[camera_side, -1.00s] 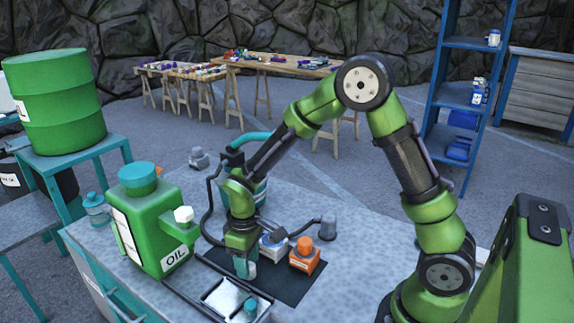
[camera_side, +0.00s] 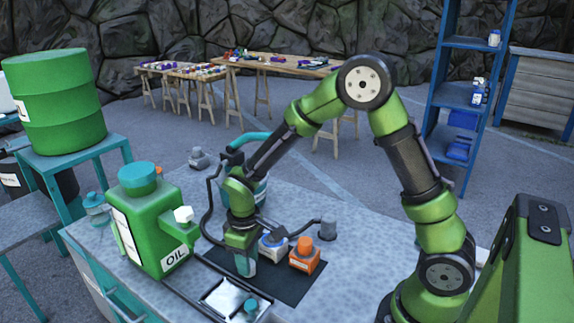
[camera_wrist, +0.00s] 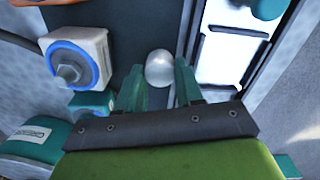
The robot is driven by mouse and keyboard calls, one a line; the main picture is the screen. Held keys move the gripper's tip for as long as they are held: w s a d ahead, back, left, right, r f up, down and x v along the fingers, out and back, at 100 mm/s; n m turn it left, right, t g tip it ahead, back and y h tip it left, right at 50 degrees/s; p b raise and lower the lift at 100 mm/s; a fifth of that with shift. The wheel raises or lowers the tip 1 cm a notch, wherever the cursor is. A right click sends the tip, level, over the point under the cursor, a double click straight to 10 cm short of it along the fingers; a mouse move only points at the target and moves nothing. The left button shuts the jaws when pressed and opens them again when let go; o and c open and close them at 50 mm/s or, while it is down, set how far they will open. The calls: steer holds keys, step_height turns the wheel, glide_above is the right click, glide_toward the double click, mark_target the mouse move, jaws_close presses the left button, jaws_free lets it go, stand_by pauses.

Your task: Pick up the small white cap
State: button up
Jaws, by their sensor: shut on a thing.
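The small white cap (camera_wrist: 159,68) shows in the wrist view as a pale, rounded, shiny piece between the tips of my teal fingers. My gripper (camera_wrist: 160,78) is shut on it. In the side view my gripper (camera_side: 245,266) points down, low over the dark mat (camera_side: 285,287) on the workbench. The fingers mostly hide the cap there, and I cannot tell whether it touches the mat.
A white box with a blue dial (camera_side: 272,246) and an orange-topped box (camera_side: 305,255) stand right of my gripper. A white tray (camera_side: 222,297) lies in front. A green oil can (camera_side: 152,235) with a white spout cap (camera_side: 184,214) stands left. A dark cable runs nearby.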

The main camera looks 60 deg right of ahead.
mark_target(253, 265)
step_height(253, 265, up, 2)
steer(key=shift+r, duration=0.2)
steer(key=shift+s+d+r, duration=0.1)
steer(key=shift+s+r, duration=0.15)
steer(key=shift+s, duration=0.4)
steer(key=s, duration=0.4)
steer(key=s+d, duration=0.1)
steer(key=s, duration=0.4)
steer(key=s+d+r, duration=0.1)
steer(key=s, duration=0.4)
steer(key=shift+r, duration=0.1)
steer(key=shift+s+d+r, duration=0.1)
steer(key=shift+s+r, duration=0.05)
steer(key=shift+r, duration=1.1)
steer(key=shift+s+r, duration=0.1)
steer(key=shift+r, duration=1.15)
steer(key=w+d+r, duration=0.2)
steer(key=w+d, duration=0.1)
steer(key=w, duration=0.5)
steer(key=w+d+r, duration=0.2)
steer(key=w+d, duration=0.2)
steer(key=w, duration=0.3)
steer(key=shift+w+a+f, duration=0.1)
steer(key=shift+f, duration=2.05)
steer(key=shift+a+f, duration=0.1)
steer(key=shift+f, duration=2.05)
